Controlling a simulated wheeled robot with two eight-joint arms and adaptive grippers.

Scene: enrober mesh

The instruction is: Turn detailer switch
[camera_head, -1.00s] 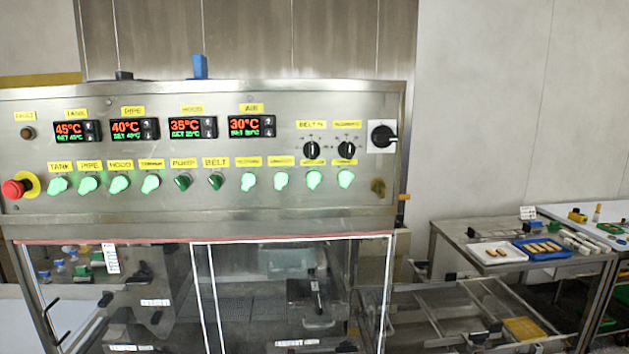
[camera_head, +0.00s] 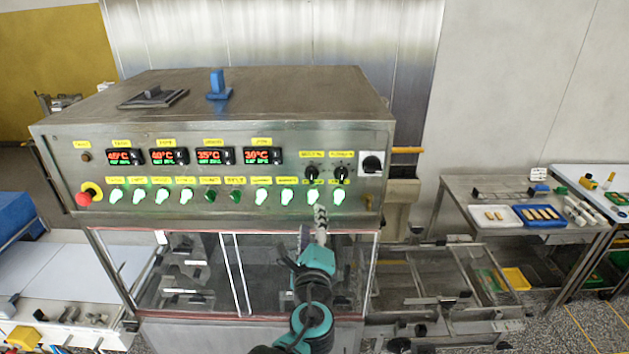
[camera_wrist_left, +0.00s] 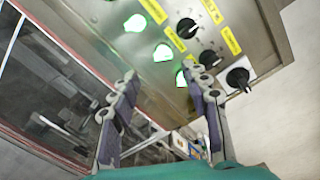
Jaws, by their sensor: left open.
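The control panel (camera_head: 70,150) of the steel machine carries a row of green switches. Most are lit, such as the rightmost one (camera_head: 339,196); two in the middle (camera_head: 211,195) are dark. Their yellow labels are too small to read, so I cannot tell which is the detailer switch. My left gripper (camera_head: 313,222) is in front of the panel's right part, just below the row. In the left wrist view my left gripper (camera_wrist_left: 160,77) is open and empty, with lit switches (camera_wrist_left: 163,53) beyond its fingertips. My right gripper is not in view.
Two black knobs (camera_head: 311,173) and a black rotary switch (camera_head: 372,164) sit above and right of the row. A red stop button (camera_head: 83,198) is at the left end. Clear panes stand below the panel. A side table (camera_head: 460,188) with trays stands right.

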